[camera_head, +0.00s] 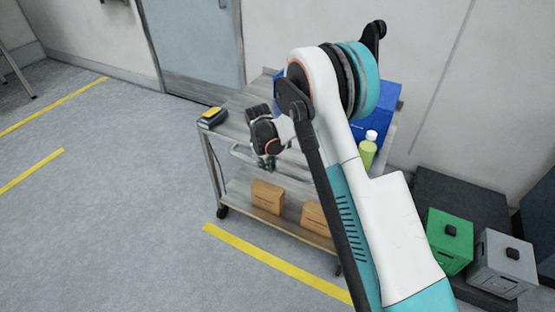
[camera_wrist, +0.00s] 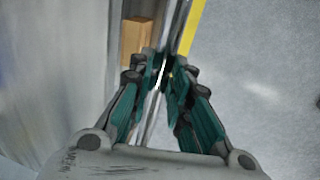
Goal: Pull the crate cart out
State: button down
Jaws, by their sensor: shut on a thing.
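The crate cart (camera_head: 214,133) stands against the wall in the head view, a two-shelf metal cart on casters. A blue crate (camera_head: 391,97) is on its top shelf, partly hidden behind my arm. My gripper (camera_head: 268,160) is at the cart's near side, at the handle bar (camera_head: 240,153). In the wrist view my gripper (camera_wrist: 166,75) is shut on the metal bar (camera_wrist: 152,110), which runs between its fingers. My arm hides the cart's right part.
The top shelf also holds a black and yellow device (camera_head: 212,117) and a green bottle (camera_head: 368,150). Cardboard boxes (camera_head: 267,197) sit on the lower shelf. Green (camera_head: 450,238) and grey (camera_head: 503,262) boxes stand at right. Floor at left and in front is clear, with yellow lines (camera_head: 270,259).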

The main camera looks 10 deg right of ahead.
jog(key=shift+s+a, duration=0.75)
jog(key=shift+s, duration=0.25)
jog(key=shift+s+a, duration=0.7)
jog(key=shift+s, duration=0.3)
jog(key=c, duration=1.5)
grip_release()
jog(key=shift+r, duration=0.1)
jog(key=r, duration=0.4)
jog(key=s+a+r, duration=0.1)
jog(key=r, duration=0.6)
jog(key=shift+s+a+r, duration=0.2)
jog(key=shift+s+r, duration=0.1)
jog(key=shift+s, duration=0.1)
